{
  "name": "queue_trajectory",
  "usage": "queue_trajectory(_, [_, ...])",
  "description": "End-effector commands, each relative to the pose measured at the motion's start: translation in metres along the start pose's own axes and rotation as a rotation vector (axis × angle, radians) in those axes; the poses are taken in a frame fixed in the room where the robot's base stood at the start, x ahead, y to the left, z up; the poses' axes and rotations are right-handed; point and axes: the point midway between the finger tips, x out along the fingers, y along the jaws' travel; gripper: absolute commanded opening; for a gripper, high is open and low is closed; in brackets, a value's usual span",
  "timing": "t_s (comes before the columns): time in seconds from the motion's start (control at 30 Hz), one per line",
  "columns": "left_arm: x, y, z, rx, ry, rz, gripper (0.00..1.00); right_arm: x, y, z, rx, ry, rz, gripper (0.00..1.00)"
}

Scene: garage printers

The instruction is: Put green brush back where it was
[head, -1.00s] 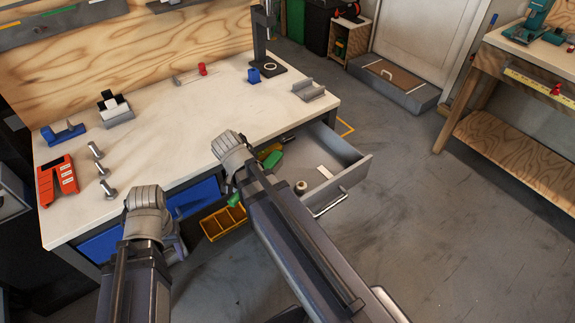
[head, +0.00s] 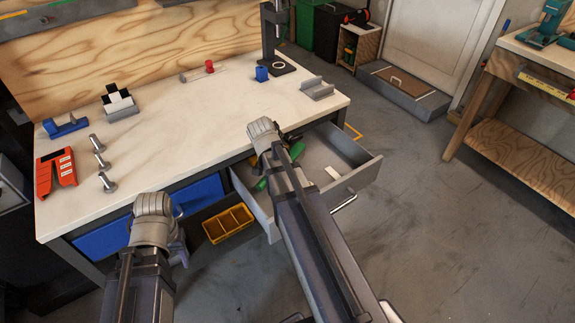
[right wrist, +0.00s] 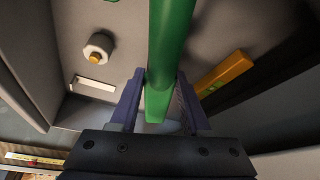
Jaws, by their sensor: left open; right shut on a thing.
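The green brush (right wrist: 170,45) is in my right gripper (right wrist: 166,100); its long green handle stands between the two fingers in the right wrist view. In the head view my right gripper's fingers are hidden behind its own wrist, above the left part of the open grey drawer (head: 366,172). Green patches show on both sides of that arm, one at its left (head: 262,184); I cannot tell if both are the brush. My left gripper (head: 178,252) is open and empty, low in front of the workbench, partly hidden by its own wrist.
The drawer holds a white card (head: 333,172), a round spool-like piece (right wrist: 98,46) and an orange-yellow item (right wrist: 226,72). A yellow divided bin (head: 229,223) is below, left of the drawer. The workbench top (head: 190,115) is clear in its middle.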

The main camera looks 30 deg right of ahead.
Motion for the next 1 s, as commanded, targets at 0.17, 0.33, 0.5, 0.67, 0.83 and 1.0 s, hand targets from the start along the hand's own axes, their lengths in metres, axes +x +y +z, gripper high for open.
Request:
queue_trajectory(0.17, [0.014, 0.001, -0.001, 0.000, 0.000, 0.000, 0.47, 0.021, -0.001, -0.014, 0.004, 0.000, 0.001, 0.00])
queue_trajectory(0.33, [0.029, 0.003, -0.002, 0.000, 0.000, 0.000, 0.47, 0.042, -0.001, -0.024, 0.003, 0.000, 0.000, 0.00])
queue_trajectory(0.5, [0.027, 0.003, -0.002, 0.000, 0.000, 0.000, 0.47, 0.039, -0.001, -0.025, 0.001, 0.000, -0.001, 0.00])
queue_trajectory(0.67, [0.029, 0.003, -0.002, 0.000, 0.000, 0.000, 0.47, 0.042, 0.000, -0.024, 0.001, 0.000, 0.000, 0.00])
queue_trajectory(0.83, [0.029, 0.003, -0.002, 0.000, 0.000, 0.000, 0.47, 0.041, 0.000, -0.024, 0.001, 0.000, 0.000, 0.61])
queue_trajectory(1.0, [0.029, 0.003, -0.002, 0.000, 0.000, 0.000, 0.47, 0.041, 0.000, -0.024, 0.001, 0.000, 0.000, 0.77])
